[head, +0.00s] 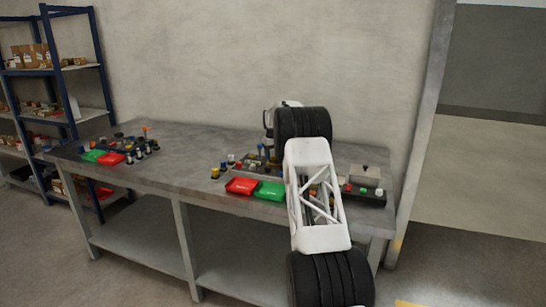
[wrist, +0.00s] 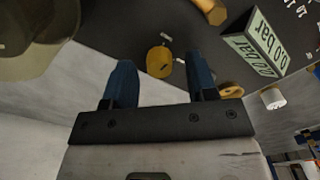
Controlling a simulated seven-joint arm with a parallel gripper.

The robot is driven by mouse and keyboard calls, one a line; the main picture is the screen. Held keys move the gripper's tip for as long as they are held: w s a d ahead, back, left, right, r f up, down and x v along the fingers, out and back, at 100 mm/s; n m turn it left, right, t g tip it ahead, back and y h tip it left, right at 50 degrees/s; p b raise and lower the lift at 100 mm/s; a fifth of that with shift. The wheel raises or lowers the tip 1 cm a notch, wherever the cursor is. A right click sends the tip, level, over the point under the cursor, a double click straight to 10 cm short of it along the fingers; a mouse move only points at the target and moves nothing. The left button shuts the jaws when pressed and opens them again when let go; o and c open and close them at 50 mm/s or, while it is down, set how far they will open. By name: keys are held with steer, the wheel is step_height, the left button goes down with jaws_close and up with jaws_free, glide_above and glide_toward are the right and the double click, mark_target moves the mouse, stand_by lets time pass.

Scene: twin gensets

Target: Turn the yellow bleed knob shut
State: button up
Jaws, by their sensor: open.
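In the wrist view, a round yellow knob (wrist: 159,62) with a slot-like mark sits on the dark panel (wrist: 185,28). My gripper (wrist: 160,66) has its two blue fingers apart, one on each side of the knob in this view. No contact between fingers and knob is visible, and I cannot tell the depth between them. In the head view my arm covers much of the right-hand panel, and I cannot make out the knob there.
In the wrist view, a display reading 0.0 bar (wrist: 258,43), an orange-yellow knob (wrist: 211,10) and a white cylinder (wrist: 273,98) are close by. In the head view, red (head: 241,186) and green (head: 269,191) trays lie at the front of the grey bench (head: 185,180).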

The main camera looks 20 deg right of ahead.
steer(key=shift+f, duration=0.3)
steer(key=c, duration=0.9)
steer(key=shift+n, duration=2.2)
steer(key=o, duration=0.9)
